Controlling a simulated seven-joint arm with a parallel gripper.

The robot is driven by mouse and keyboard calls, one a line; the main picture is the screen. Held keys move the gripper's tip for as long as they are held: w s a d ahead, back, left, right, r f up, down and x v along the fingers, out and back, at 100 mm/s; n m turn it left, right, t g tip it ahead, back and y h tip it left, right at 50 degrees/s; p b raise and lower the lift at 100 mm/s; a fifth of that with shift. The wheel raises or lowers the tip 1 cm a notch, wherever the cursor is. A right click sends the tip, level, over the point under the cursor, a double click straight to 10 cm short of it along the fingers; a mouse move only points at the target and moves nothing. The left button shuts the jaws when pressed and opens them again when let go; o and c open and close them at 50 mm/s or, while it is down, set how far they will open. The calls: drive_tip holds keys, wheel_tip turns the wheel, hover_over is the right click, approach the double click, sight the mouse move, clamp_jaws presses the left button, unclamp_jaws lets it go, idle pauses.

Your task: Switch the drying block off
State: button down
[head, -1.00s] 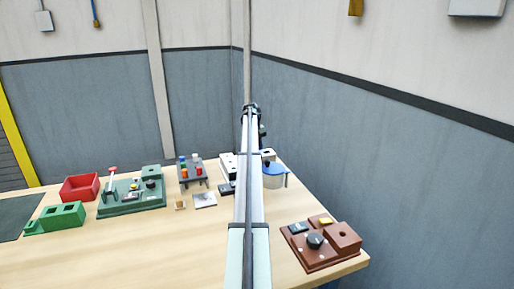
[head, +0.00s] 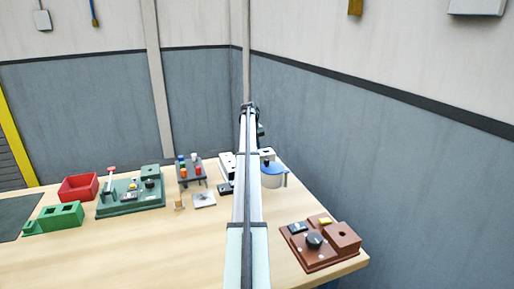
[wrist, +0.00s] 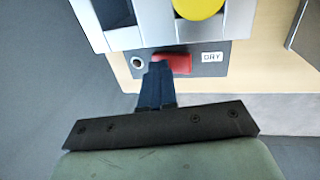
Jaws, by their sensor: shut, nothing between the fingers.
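The drying block (wrist: 235,25) is light grey and fills the top of the wrist view. It has a dark opening, a round yellow part, and a dark front strip with a white DRY label (wrist: 212,57). A red switch (wrist: 178,63) sits on that strip beside a small round fitting (wrist: 138,63). My gripper (wrist: 157,68) is shut and empty. Its dark fingertips are at the left end of the red switch and cover part of it; I cannot tell whether they touch. In the head view my arm hides part of the white block (head: 226,168).
A blue-lidded jug (head: 273,177) stands just right of my arm. A brown control box (head: 320,258) sits at the right table edge. A rack of coloured-topped items (head: 190,170), a green station (head: 130,200) and a red bin (head: 78,188) are to the left. The front table is clear.

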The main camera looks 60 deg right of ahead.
wheel_tip(320, 180, up, 14)
drive_tip(key=s+d, duration=0.2)
drive_tip(key=shift+f, duration=0.15)
